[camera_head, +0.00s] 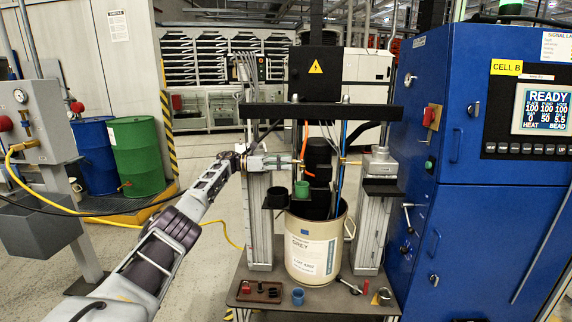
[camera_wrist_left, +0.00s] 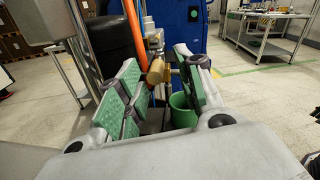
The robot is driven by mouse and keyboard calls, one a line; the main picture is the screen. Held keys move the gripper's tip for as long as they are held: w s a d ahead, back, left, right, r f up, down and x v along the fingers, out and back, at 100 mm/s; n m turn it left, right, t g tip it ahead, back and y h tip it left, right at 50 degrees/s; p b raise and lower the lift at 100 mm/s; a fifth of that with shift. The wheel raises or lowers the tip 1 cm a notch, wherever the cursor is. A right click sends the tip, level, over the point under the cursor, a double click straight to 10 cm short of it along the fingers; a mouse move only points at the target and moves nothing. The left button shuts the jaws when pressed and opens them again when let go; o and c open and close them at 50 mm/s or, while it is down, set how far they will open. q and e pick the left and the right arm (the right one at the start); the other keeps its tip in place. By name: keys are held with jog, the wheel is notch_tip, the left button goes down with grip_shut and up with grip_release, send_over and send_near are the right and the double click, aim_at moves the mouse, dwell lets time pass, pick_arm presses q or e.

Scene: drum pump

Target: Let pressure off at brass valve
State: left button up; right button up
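The brass valve (camera_wrist_left: 156,70) is a small brass body beside an orange hose (camera_wrist_left: 132,22) on the drum pump. In the left wrist view it lies between and just beyond the green-padded fingers of my left gripper (camera_wrist_left: 157,62). The fingers stand apart, with visible gaps; I cannot tell whether either touches the brass. In the head view my left gripper (camera_head: 288,162) reaches in from the left at the pump, level with the lower end of the orange hose (camera_head: 304,140), and partly hides the valve. My right gripper is not in view.
A green cup (camera_head: 302,189) sits just below the gripper, also showing in the wrist view (camera_wrist_left: 182,112). Below is a cream drum (camera_head: 312,250) between two posts. A blue cabinet (camera_head: 500,200) stands close at right. Small parts, including a blue cup (camera_head: 297,297), lie on the base plate.

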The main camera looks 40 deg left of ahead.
pick_arm(q)
jog(key=v, duration=1.1)
jog(key=shift+a, duration=0.15)
jog(key=shift+s+f, duration=0.15)
jog(key=shift+s, duration=0.05)
dwell(0.4)
